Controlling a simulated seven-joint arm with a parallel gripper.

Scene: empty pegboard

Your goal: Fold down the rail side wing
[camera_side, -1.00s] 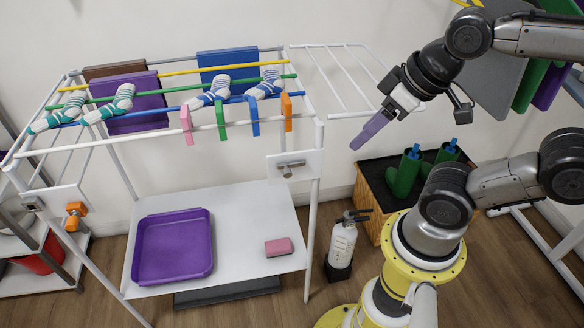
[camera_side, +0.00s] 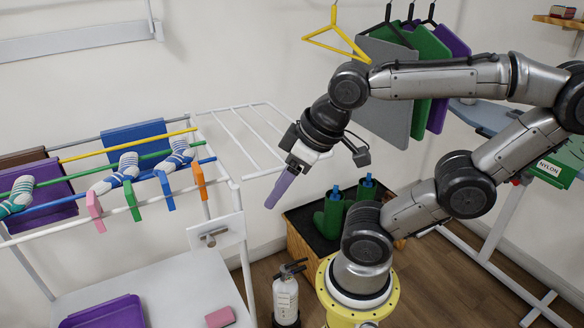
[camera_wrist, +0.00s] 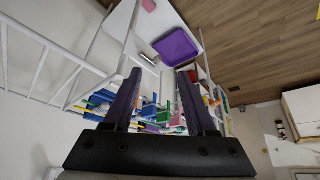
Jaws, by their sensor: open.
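The rail side wing (camera_side: 246,136) is a white frame of thin rails. It extends out from the right end of the white drying rack (camera_side: 232,185), roughly level with its top, and shows at the left of the wrist view (camera_wrist: 42,62). My gripper (camera_side: 280,188) hangs in front of the wing near its outer half, fingers pointing down and left. The wrist view shows the two fingers (camera_wrist: 163,100) apart with nothing held. My gripper hides part of the wing's near edge.
Striped socks (camera_side: 128,166) and coloured pegs (camera_side: 132,199) hang on the rack's rails. A plate with a grey handle (camera_side: 213,235) is on the rack's right leg. A fire extinguisher (camera_side: 286,295) and a crate with green boots (camera_side: 331,214) stand below.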

